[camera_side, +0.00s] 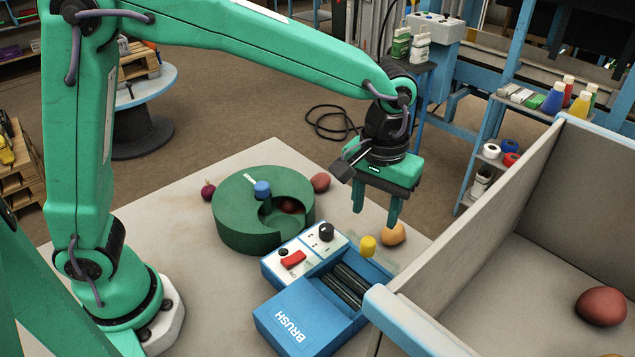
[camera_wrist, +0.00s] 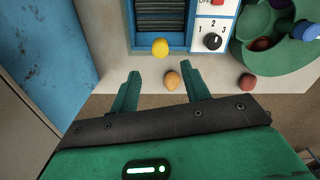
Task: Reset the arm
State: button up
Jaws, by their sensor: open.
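My gripper (camera_side: 376,205) hangs above the table near its far edge, fingers pointing down. It is open, and nothing is between its fingers. In the wrist view my gripper (camera_wrist: 162,90) shows two spread green fingers, with an orange-tan round item (camera_wrist: 172,80) in the gap between them in the picture.
A reddish item (camera_side: 320,182) and a purple one (camera_side: 208,191) lie nearby. A walled bin (camera_side: 475,250) at right holds a red-brown item (camera_side: 602,306).

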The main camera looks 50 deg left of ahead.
jog(key=shift+r, duration=0.3)
jog(key=shift+a, duration=0.1)
jog(key=shift+a+r, duration=0.15)
jog(key=shift+r, duration=0.05)
jog(key=s+a+r+m+t, duration=0.1)
jog(key=s+a+r, duration=0.2)
jog(key=a, duration=0.3)
jog(key=s+a+r+t, duration=0.1)
jog(key=s+a+r, duration=0.15)
jog(key=a, duration=0.25)
jog(key=s+a+m+t, duration=0.1)
jog(key=s+a+t, duration=0.2)
jog(key=s+a, duration=0.7)
jog(key=shift+m+t, duration=0.3)
jog(key=shift+s, duration=0.1)
dwell(0.3)
